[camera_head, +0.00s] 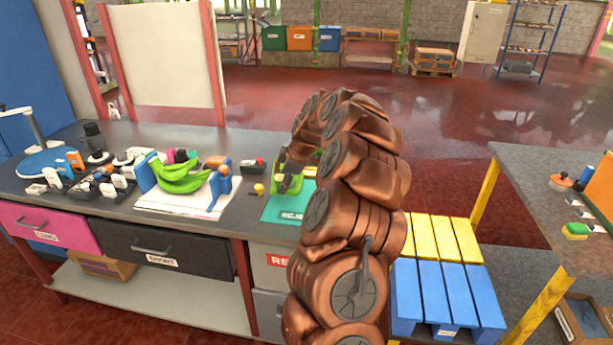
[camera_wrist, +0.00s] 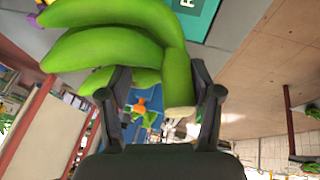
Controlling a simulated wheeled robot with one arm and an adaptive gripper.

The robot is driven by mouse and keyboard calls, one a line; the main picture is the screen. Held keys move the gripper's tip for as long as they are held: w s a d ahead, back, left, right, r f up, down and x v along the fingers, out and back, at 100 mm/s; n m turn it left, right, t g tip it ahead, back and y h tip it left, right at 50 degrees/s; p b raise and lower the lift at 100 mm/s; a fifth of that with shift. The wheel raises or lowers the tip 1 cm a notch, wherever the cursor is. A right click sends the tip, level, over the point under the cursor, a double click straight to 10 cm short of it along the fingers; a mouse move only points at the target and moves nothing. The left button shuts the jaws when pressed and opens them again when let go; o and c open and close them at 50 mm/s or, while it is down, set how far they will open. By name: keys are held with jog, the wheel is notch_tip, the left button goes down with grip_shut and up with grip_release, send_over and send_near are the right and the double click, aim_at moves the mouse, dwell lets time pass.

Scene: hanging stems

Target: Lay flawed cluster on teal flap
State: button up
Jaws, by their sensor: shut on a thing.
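A green banana cluster (camera_wrist: 120,40) fills the upper left of the wrist view, its stem between the two fingers of my gripper (camera_wrist: 160,85). In the head view my gripper (camera_head: 290,180) is partly hidden by my arm, with the held cluster (camera_head: 299,155) showing beside it. The teal flap (camera_head: 277,209), marked with white letters, lies at the table's right end, just below and in front of the gripper. Part of the flap (camera_wrist: 205,12) shows behind the cluster in the wrist view. I cannot tell whether the cluster touches it. No flaw is visible on the cluster.
Another green cluster (camera_head: 185,179) rests in a blue-posted holder on a white board (camera_head: 165,204). Small tools and boxes crowd the grey table's (camera_head: 120,213) left side. A small dark-and-red box (camera_head: 253,166) stands behind the flap. Yellow and blue slatted pallets (camera_head: 448,290) stand on the right.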

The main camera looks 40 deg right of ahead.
aim_at(300, 187)
jog(key=s+d, duration=0.3)
jog(key=d, duration=0.3)
jog(key=shift+s+n+p, duration=0.25)
jog(key=shift+n+p, duration=0.05)
jog(key=shift+a+p, duration=0.1)
jog(key=shift+p, duration=0.55)
notch_tip(300, 187, down, 4)
jog(key=b, duration=0.4)
jog(key=shift+f, duration=0.2)
jog(key=shift+f+b, duration=0.45)
jog(key=shift+b, duration=0.25)
jog(key=o, duration=1.5)
